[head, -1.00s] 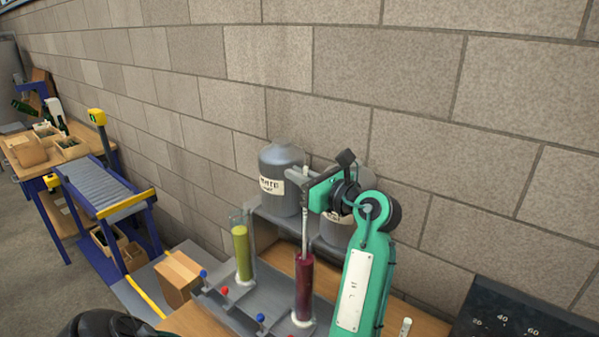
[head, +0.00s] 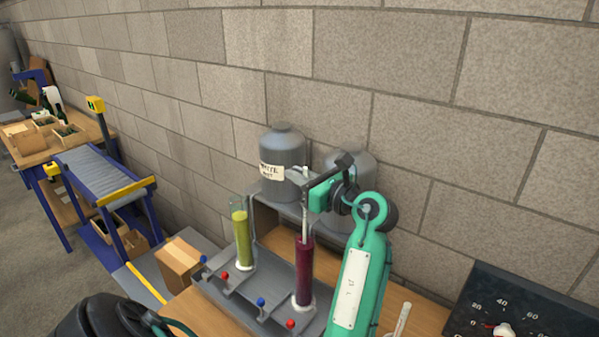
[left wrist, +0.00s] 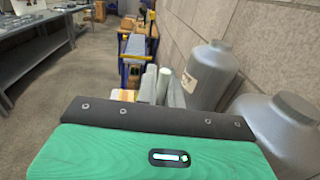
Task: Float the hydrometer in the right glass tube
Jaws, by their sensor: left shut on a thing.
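The right glass tube (head: 304,275) holds dark red liquid and stands upright in a grey rack. The left glass tube (head: 243,240) holds yellow-green liquid. My left gripper (head: 306,197) is above the right tube, shut on the thin pale stem of the hydrometer (head: 305,222). The stem hangs near upright, with its lower part inside the right tube; the bulb is hidden in the dark liquid. In the left wrist view my green gripper body fills the bottom, and I cannot make out the hydrometer there.
The grey rack (head: 228,294) has red and blue knobs. Grey jars, one labelled (head: 283,160), stand behind by the block wall. A cardboard box (head: 180,262) is left of the rack. A black dial panel (head: 525,310) and a pale stick (head: 402,318) are right.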

